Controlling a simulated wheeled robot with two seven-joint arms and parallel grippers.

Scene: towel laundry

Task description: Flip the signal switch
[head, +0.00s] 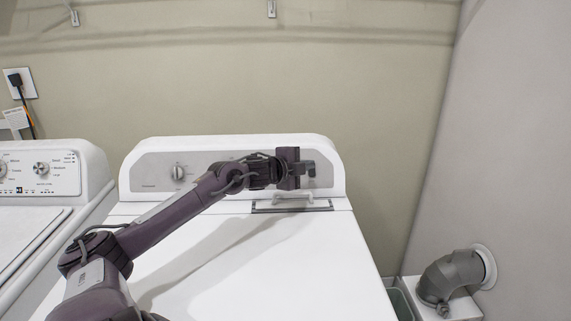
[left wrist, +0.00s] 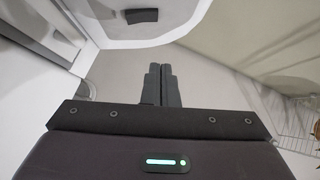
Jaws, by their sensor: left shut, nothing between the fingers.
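The white dryer has a grey control panel (head: 150,172) along its back, with a round knob (head: 179,171) on the left part. My left gripper (head: 309,168) is shut and empty in front of the right part of this panel. I cannot make out the signal switch; my gripper and wrist cover part of the panel. In the left wrist view the closed fingers (left wrist: 161,84) stand side by side over a grey surface. A dark rectangular piece (left wrist: 130,15) lies beyond the fingertips; I cannot tell what it is. My right gripper is in neither view.
A white handle (head: 293,197) in a dark-edged frame sits on the dryer top below my gripper. A second white machine (head: 40,205) stands at the left. A grey vent pipe (head: 447,278) meets the right wall. The front right of the dryer top is clear.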

